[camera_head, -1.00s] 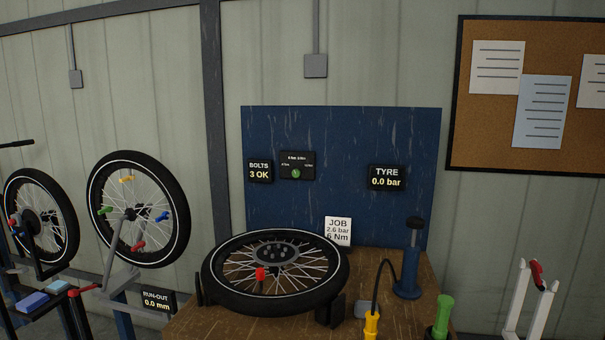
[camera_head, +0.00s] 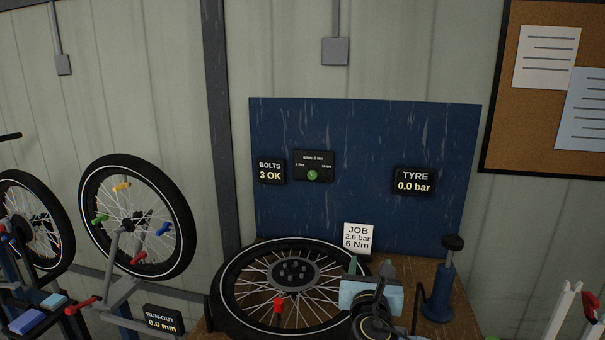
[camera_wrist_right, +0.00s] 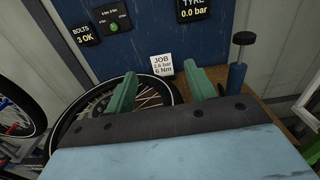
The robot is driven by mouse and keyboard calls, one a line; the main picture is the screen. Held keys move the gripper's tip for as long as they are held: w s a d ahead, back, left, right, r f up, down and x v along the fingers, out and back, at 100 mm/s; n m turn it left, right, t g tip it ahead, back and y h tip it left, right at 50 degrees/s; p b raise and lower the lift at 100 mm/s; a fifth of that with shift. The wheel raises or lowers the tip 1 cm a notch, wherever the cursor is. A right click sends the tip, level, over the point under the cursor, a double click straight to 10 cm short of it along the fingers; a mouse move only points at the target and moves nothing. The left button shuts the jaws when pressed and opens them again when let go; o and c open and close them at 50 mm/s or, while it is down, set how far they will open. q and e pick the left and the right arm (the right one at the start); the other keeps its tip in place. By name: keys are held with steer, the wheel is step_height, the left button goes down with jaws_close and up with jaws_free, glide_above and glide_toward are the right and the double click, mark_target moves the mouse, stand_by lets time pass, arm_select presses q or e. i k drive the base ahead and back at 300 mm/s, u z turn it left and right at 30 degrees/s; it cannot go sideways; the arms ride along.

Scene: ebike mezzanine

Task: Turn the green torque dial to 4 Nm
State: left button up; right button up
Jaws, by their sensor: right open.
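The green torque dial (camera_head: 312,175) is a small round knob on a black panel (camera_head: 314,160) fixed to the blue backboard (camera_head: 365,130). Its scale text is too small to read surely. It also shows in the right wrist view (camera_wrist_right: 114,27), at the upper left. My right gripper (camera_head: 368,266) is in front of the bench, below and to the right of the dial. In the right wrist view its two green fingers (camera_wrist_right: 157,88) are wide apart with nothing between them. My left gripper is not in view.
A wheel (camera_head: 235,315) lies flat on the wooden bench (camera_head: 450,329) below the dial. A blue pump (camera_head: 443,285) stands at right. A JOB card (camera_head: 359,238) reads 2.6 bar, 6 Nm. BOLTS (camera_head: 270,171) and TYRE (camera_head: 414,181) displays flank the panel. The space before the board is clear.

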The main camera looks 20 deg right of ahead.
mark_target(312, 175)
steer(key=i, duration=1.45)
